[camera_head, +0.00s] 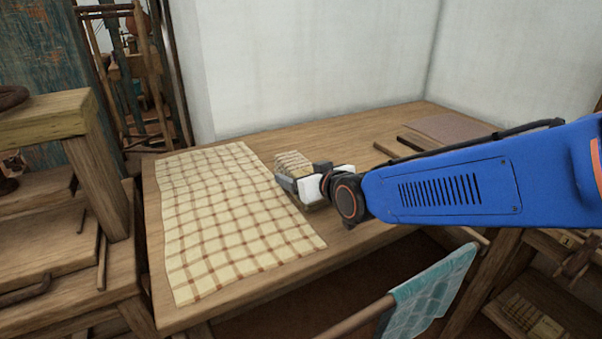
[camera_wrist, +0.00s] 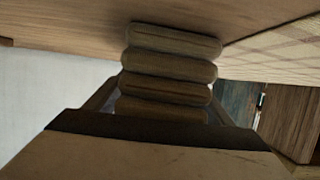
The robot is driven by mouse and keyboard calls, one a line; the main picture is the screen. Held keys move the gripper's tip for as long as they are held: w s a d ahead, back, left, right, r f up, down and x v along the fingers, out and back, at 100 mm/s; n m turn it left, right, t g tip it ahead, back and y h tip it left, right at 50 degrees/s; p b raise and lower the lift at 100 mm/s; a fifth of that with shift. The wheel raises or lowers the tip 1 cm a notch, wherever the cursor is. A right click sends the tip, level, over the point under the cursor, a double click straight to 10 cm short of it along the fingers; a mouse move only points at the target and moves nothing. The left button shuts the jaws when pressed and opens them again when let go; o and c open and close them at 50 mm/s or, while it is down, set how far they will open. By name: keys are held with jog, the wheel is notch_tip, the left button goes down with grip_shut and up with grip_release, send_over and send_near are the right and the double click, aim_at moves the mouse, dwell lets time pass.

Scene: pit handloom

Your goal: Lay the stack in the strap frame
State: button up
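The stack (camera_head: 293,162) is a small pile of pale, ribbed folded pieces near the middle of the table, just right of the checked cloth. In the wrist view the stack (camera_wrist: 170,68) shows several rounded brown layers, dark in shadow, between the two fingers. My gripper (camera_head: 302,174) reaches in from the right, its fingers against opposite sides of the stack. The fingers and my arm hide the stack's lower part, and I cannot tell whether it touches the table. I cannot clearly make out a strap frame; dark bars (camera_head: 396,150) lie on the table beyond my arm.
A checked cloth (camera_head: 225,215) covers the left of the wooden table (camera_head: 345,130). A flat brown panel (camera_head: 452,129) lies at the back right. A teal cloth (camera_head: 430,290) hangs on a rail in front. Wooden loom parts (camera_head: 60,200) stand left. The table's back middle is clear.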

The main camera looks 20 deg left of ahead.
jog(key=shift+r, duration=0.1)
jog(key=shift+r, duration=0.15)
jog(key=shift+s+d+r, duration=0.15)
jog(key=v, duration=1.1)
jog(key=shift+s+d+r, duration=0.1)
jog(key=shift+d, duration=0.1)
